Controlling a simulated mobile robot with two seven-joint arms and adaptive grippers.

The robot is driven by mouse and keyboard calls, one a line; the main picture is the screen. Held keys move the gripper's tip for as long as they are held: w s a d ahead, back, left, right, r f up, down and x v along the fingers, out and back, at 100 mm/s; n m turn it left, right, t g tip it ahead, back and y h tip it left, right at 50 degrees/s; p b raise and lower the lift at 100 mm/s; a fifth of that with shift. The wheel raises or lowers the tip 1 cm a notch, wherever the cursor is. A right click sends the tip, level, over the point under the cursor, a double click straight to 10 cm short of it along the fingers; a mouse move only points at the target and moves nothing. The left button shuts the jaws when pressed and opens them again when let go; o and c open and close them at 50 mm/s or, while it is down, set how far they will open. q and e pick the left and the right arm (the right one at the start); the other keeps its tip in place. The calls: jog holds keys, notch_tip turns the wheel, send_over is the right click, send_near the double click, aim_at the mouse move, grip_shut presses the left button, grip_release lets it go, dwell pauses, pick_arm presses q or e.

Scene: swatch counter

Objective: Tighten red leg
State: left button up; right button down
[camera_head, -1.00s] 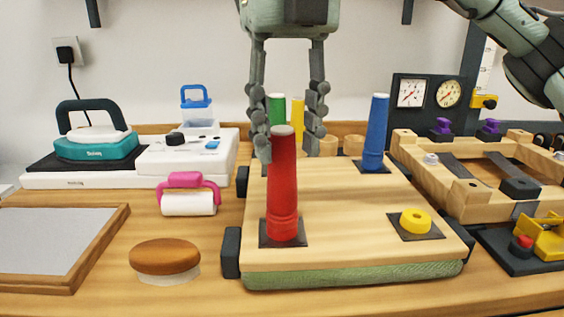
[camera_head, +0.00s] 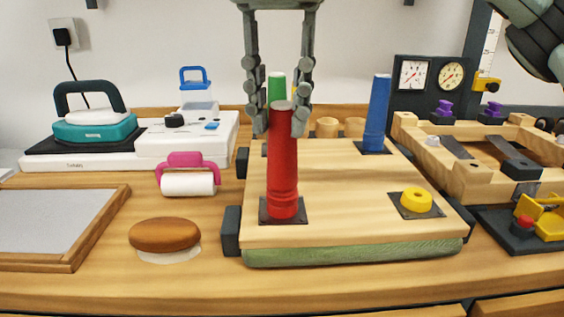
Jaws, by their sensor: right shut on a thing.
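The red leg (camera_head: 283,165) stands upright on a dark square plate at the front left of the wooden board (camera_head: 345,225). My right gripper (camera_head: 281,122) comes down from above, with one finger on each side of the leg's upper part, shut on it. The blue leg (camera_head: 377,115) stands upright at the board's back right corner. The green leg (camera_head: 277,87) stands behind the red one, partly hidden. A short yellow round piece (camera_head: 416,199) sits on the front right plate. My left gripper is out of view.
A wooden frame (camera_head: 465,180) with clamps lies to the right, with gauges (camera_head: 429,75) behind it. A pink-handled roller (camera_head: 188,181), a brown round pad (camera_head: 165,234) and a framed grey panel (camera_head: 55,222) lie left. The board's middle is clear.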

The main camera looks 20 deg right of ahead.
jog(key=m, duration=0.3)
jog(key=shift+w+a+m+b, duration=0.15)
jog(key=shift+w+m+b, duration=0.15)
jog(key=shift+m+b, duration=0.1)
jog(key=shift+m, duration=1.4)
jog(key=c, duration=1.2)
grip_release()
jog(key=shift+d, duration=0.2)
jog(key=shift+o, duration=0.2)
jog(key=shift+a, duration=0.1)
jog(key=o, duration=0.3)
